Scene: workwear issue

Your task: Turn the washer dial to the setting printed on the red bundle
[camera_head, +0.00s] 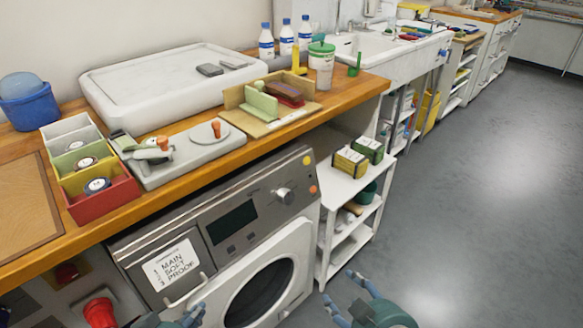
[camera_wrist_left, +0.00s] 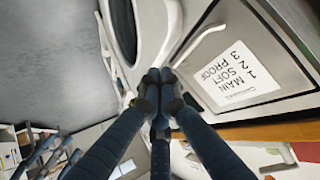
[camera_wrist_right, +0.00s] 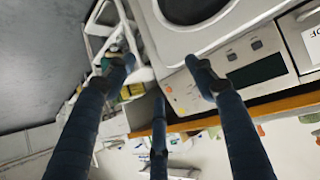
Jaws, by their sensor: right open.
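The washer dial (camera_head: 284,195) is a round pale knob on the washer's grey panel, right of a dark display. The washer drawer carries a label (camera_head: 172,264) reading 1 MAIN, 2 SOFT, 3 PROOF, also clear in the left wrist view (camera_wrist_left: 232,72). My left gripper (camera_wrist_left: 160,88) has its fingertips together near the drawer handle (camera_wrist_left: 200,43), with nothing visible between them. My right gripper (camera_wrist_right: 163,68) is open and empty, before the washer front and the white shelf.
The wooden counter (camera_head: 225,158) above holds a white tray (camera_head: 150,100), colored bins (camera_head: 108,205), a board with an orange knob (camera_head: 200,140) and bottles. A white shelf unit (camera_head: 345,190) with two boxes stands right of the washer. Grey floor (camera_head: 480,210) is clear at right.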

